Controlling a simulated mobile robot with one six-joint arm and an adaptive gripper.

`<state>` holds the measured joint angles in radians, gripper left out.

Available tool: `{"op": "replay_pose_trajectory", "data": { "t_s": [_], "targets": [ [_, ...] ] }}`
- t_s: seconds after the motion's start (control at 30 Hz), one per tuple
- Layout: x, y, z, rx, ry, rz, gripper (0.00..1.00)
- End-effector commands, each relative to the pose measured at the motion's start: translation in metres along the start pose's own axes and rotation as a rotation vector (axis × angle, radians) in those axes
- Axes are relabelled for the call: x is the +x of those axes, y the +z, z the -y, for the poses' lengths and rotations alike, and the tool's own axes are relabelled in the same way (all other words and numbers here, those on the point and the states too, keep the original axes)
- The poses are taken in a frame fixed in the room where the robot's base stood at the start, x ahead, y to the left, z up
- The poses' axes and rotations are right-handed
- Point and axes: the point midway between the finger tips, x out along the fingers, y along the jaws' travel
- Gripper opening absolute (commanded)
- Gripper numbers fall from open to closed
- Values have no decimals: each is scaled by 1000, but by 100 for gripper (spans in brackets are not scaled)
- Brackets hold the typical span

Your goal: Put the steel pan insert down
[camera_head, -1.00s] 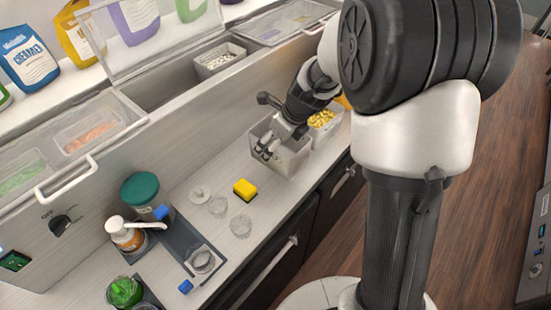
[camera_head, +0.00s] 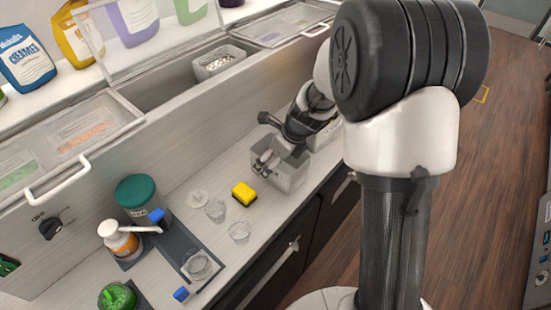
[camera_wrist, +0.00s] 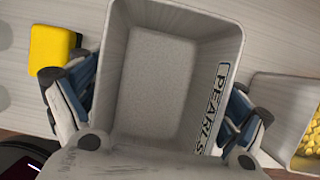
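The steel pan insert (camera_head: 292,180) is a light grey, empty rectangular container near the counter's front edge, right of the yellow sponge. In the wrist view, the steel pan insert (camera_wrist: 180,85) fills the middle, with a PEARLS label on its right side. My gripper (camera_head: 268,163) has a finger on each side of it. In the wrist view my gripper (camera_wrist: 158,105) appears closed against its outer walls. The pan looks upright at counter level. Its underside is hidden, so I cannot tell if it touches the counter.
The yellow sponge (camera_head: 244,193) and clear cups (camera_head: 216,209) lie left of the pan. A pan with yellow contents (camera_wrist: 307,140) is close on the right. Bottles and the sealing fixture (camera_head: 182,249) stand farther left. The raised counter wall (camera_head: 190,130) is behind.

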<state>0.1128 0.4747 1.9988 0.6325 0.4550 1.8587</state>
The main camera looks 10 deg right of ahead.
Motion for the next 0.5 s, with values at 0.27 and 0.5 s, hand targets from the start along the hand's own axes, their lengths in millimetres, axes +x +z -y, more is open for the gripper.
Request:
{"op": "replay_pose_trajectory", "data": {
  "t_s": [0.27, 0.5],
  "targets": [
    [0, 0, 0, 0, 0, 0, 100],
    [-4, 2, 0, -1, -1, 1, 100]
  ]
}}
